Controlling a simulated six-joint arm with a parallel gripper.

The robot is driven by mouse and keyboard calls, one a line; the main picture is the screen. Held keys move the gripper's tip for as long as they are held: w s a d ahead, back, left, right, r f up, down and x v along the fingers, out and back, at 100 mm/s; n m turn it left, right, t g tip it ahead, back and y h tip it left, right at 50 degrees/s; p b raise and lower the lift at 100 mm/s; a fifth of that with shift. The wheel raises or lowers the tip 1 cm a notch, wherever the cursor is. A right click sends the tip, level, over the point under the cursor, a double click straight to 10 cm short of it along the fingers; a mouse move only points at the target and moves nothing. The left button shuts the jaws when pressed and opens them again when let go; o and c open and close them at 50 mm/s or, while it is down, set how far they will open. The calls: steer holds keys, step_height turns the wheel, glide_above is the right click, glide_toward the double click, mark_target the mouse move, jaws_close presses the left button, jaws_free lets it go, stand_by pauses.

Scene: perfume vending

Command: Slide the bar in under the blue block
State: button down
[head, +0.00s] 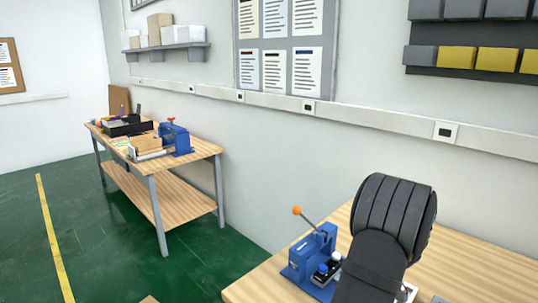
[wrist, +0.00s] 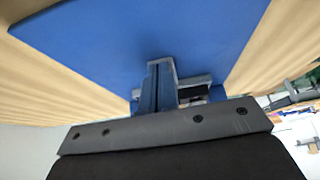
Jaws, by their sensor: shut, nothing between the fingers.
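A blue block-like press (head: 317,243) stands on the near wooden table, with an orange-knobbed lever leaning up to the left. Small dark and silver parts (head: 327,270) sit at its foot; I cannot tell which of them is the bar. In the head view my own arm hides my gripper. In the wrist view my gripper (wrist: 162,68) is shut with nothing seen between its fingers, in front of a broad blue surface (wrist: 130,35). A small grey and dark piece (wrist: 196,88) shows just right of the fingers, partly hidden; I cannot tell whether they touch.
The near wooden table (head: 480,275) is bare on its right side. Wood also shows on both sides of the blue surface in the wrist view. A second workbench (head: 205,148) with another blue device (head: 175,138) and a black tray (head: 125,127) stands far left.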

steer(key=shift+w+a, duration=1.3)
steer(key=shift+a, duration=0.05)
steer(key=shift+w+a, duration=1)
steer(key=shift+w, duration=0.05)
steer(key=shift+s+d, duration=0.45)
steer(key=shift+s, duration=0.05)
step_height(320, 180, up, 8)
stand_by(0.6)
steer(key=shift+f, duration=0.1)
steer(key=shift+f, duration=3.95)
steer(key=shift+r, duration=0.1)
